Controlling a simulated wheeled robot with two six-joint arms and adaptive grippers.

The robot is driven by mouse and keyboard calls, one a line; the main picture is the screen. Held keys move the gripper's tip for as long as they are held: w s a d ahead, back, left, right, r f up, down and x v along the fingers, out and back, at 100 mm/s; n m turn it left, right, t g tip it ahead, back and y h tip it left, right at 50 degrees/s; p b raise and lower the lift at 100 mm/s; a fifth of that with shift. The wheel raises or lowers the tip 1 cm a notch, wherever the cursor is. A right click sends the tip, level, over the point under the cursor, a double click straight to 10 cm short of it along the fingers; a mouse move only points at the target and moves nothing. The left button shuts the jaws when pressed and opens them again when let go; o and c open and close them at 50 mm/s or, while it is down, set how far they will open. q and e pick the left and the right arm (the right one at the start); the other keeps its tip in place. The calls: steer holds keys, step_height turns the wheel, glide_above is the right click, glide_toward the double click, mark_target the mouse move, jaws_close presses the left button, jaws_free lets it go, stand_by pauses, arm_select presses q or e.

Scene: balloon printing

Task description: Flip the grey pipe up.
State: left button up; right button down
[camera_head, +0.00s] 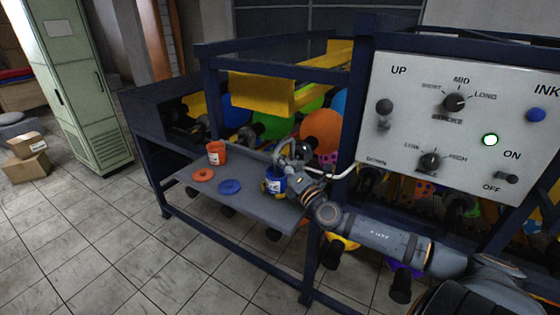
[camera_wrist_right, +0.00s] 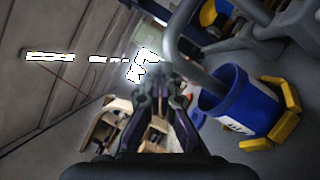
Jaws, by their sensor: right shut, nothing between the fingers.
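The grey pipe (camera_wrist_right: 175,42) shows in the right wrist view as a thick bent tube. It comes down from the top, just beyond and right of my fingertips, then bends toward the blue bucket (camera_wrist_right: 245,102). In the head view, my right gripper (camera_head: 287,153) is at the back right of the grey shelf, by the blue bucket (camera_head: 274,180), and largely hides the pipe there. My right gripper (camera_wrist_right: 162,88) is shut and empty, its fingertips close to the pipe. I cannot tell whether they touch it. My left gripper is out of view.
An orange bucket (camera_head: 216,153), an orange lid (camera_head: 203,174) and a blue lid (camera_head: 229,187) stand on the shelf (camera_head: 262,212). A control panel (camera_head: 463,125) with knobs is at the right. Dark blue frame posts (camera_head: 350,110) and a pale tube (camera_head: 342,174) are near my right arm.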

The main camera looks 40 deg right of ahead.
mark_target(288, 138)
stand_by(0.3)
steer(key=w+d+r+m+g+p, duration=0.1)
steer(key=w+d+r+m+p, duration=0.1)
steer(key=d+p, duration=0.3)
steer(key=w+d+r+m+g+p, duration=0.1)
steer(key=w+d+r+m+p, duration=0.1)
steer(key=d+r+m+p, duration=0.2)
steer(key=d+r+p, duration=0.1)
steer(key=d, duration=0.1)
steer(key=shift+w+d+g+h+p, duration=0.3)
steer(key=shift+w+g+h+p, duration=0.1)
stand_by(0.7)
